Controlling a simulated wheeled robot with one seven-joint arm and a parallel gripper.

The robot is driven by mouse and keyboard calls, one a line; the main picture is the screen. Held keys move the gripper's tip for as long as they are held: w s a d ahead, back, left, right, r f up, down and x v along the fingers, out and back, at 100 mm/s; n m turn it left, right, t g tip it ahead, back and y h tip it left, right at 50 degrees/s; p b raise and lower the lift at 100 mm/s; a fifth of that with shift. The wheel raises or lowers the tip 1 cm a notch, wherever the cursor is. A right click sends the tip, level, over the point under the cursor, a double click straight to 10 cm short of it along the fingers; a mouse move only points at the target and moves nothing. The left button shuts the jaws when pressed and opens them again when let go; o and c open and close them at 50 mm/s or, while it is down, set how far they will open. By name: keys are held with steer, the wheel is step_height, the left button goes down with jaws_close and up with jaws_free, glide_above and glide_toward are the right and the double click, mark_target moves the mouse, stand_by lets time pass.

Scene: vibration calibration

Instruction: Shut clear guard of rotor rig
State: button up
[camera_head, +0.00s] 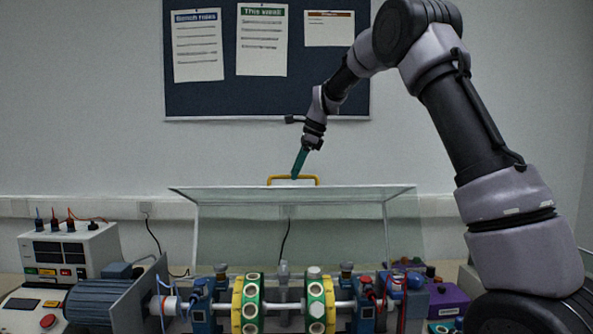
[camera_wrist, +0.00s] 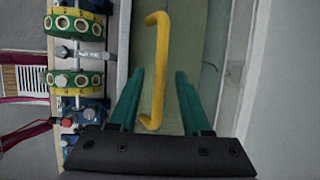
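The clear guard (camera_head: 240,230) stands raised open behind the rotor rig in the head view. Its yellow handle (camera_head: 318,181) is at the top edge. The rotor (camera_head: 285,305), with two green and yellow discs on a shaft, lies uncovered below. My gripper (camera_head: 296,173) points down at the handle from above. In the wrist view my gripper (camera_wrist: 157,85) is open, with a teal finger on either side of the yellow handle (camera_wrist: 161,70). Gaps show between the fingers and the handle. Whether the fingertips are level with the bar is hard to tell.
A grey motor (camera_head: 88,303) sits at the left end of the rig. A control box (camera_head: 75,250) with several plugs stands behind it. A purple box (camera_head: 447,300) is at the right. A notice board (camera_head: 225,100) hangs on the wall behind my arm.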

jaws_close()
stand_by(1.3)
